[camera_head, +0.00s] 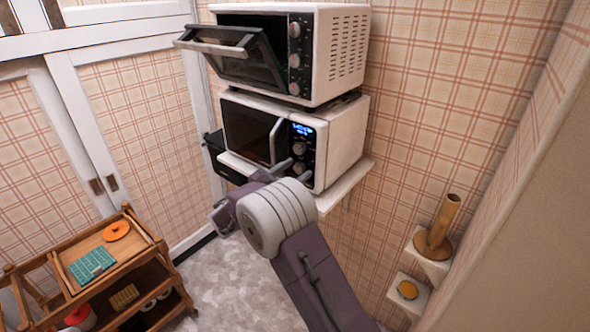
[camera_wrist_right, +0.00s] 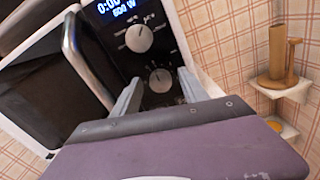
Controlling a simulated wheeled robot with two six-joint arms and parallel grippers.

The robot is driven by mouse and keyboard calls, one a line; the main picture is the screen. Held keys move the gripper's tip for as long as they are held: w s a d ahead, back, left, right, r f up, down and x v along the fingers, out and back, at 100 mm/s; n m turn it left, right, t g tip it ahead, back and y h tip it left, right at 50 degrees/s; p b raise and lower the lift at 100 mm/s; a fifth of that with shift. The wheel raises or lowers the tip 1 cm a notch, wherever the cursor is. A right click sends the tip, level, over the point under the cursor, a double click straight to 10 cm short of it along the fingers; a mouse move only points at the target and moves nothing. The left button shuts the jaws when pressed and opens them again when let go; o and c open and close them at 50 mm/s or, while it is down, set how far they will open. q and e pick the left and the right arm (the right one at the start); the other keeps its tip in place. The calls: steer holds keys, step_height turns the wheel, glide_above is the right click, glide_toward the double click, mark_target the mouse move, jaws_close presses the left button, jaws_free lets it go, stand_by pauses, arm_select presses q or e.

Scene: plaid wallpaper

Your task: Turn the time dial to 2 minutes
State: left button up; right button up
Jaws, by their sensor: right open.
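The lower microwave (camera_head: 340,140) is white with a dark front and a shut door. Its control panel has a lit blue display (camera_head: 302,130) and two round knobs. I cannot read which knob is the time dial. My right gripper (camera_head: 295,169) is open in front of the panel. In the right wrist view its fingers (camera_wrist_right: 159,92) flank the lower knob; contact is unclear. My left gripper is not in view.
The microwave's door handle (camera_wrist_right: 83,62) stands out just left of the fingers. A toaster oven (camera_head: 330,50) with its door (camera_head: 235,62) tilted open sits above. A wooden cart (camera_head: 140,238) stands lower left. Small wall shelves (camera_head: 425,262) are at right.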

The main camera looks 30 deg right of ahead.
steer(key=shift+d, duration=0.2)
jaws_close()
steer(key=shift+f+m+b, duration=0.2)
steer(key=shift+m+b, duration=0.4)
steer(key=shift+b, duration=0.4)
steer(key=m+b, duration=0.3)
steer(key=b, duration=0.1)
steer(key=m+b, duration=0.3)
steer(key=b, duration=0.1)
steer(key=m+b, duration=0.2)
steer(key=b, duration=0.2)
steer(key=shift+f+m, duration=0.25)
steer(key=shift+m, duration=0.15)
steer(key=m+b, duration=0.8)
steer(key=b, duration=0.1)
steer(key=shift+b, duration=0.4)
steer(key=m+b, duration=0.2)
steer(key=m, duration=0.1)
steer(key=shift+b, duration=0.3)
steer(key=shift+r+m+b, duration=0.15)
steer(key=shift+m+b, duration=0.6)
steer(key=shift+m, duration=0.55)
